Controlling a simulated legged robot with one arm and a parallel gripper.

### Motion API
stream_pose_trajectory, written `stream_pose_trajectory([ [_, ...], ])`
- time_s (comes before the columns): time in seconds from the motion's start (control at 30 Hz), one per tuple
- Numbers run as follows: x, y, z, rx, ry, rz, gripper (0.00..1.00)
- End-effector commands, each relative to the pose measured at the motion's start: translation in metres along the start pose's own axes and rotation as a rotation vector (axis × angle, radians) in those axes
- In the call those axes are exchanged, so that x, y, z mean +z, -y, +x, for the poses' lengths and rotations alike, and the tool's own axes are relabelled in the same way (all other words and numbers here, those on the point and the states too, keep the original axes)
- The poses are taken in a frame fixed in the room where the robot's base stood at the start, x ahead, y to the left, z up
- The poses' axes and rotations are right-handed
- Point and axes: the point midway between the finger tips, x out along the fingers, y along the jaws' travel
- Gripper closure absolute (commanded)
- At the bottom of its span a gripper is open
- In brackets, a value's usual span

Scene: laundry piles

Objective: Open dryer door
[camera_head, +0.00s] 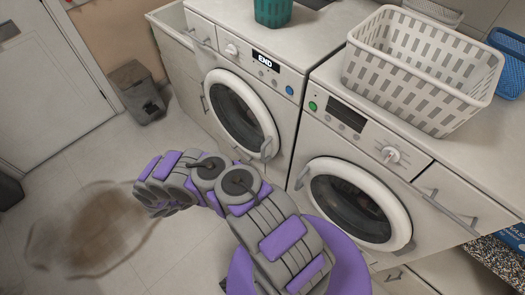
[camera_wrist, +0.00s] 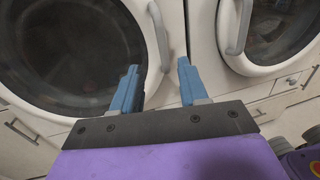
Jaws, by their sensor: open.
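Two white front-loading machines stand side by side; I cannot tell for certain which is the dryer. The left machine's round door (camera_head: 267,104) looks shut, with a grey handle (camera_head: 267,149) on its right edge. Its panel reads END. The right machine's door (camera_head: 398,222) also looks shut, with its handle (camera_head: 302,178) on the left edge. In the wrist view, my gripper (camera_wrist: 158,86) is open and empty, pointing at the machine fronts. The left door's handle (camera_wrist: 158,36) shows just beyond and between the fingertips, the right door's handle (camera_wrist: 239,27) further right. The fingers cannot be made out in the head view.
A white laundry basket (camera_head: 415,88) stands on the right machine, with a blue basket (camera_head: 508,62) beyond. A teal container (camera_head: 272,12) stands on the left machine. A grey bin (camera_head: 138,92) stands by the wall. The floor at left is mostly open, with a brown patch (camera_head: 90,228).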

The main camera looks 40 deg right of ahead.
Motion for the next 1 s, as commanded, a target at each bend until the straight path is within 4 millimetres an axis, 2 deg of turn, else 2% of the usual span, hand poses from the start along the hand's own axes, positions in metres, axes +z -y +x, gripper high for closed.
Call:
stream_pose_trajectory([
  [0.4,-0.001,0.002,0.082,-0.006,0.000,-0.003,0.57],
  [0.7,-0.001,0.002,0.135,-0.004,0.001,-0.001,0.57],
  [0.83,-0.001,0.001,0.151,-0.004,0.000,-0.002,0.57],
  [1.0,-0.001,0.001,0.159,-0.003,-0.002,-0.001,0.57],
])
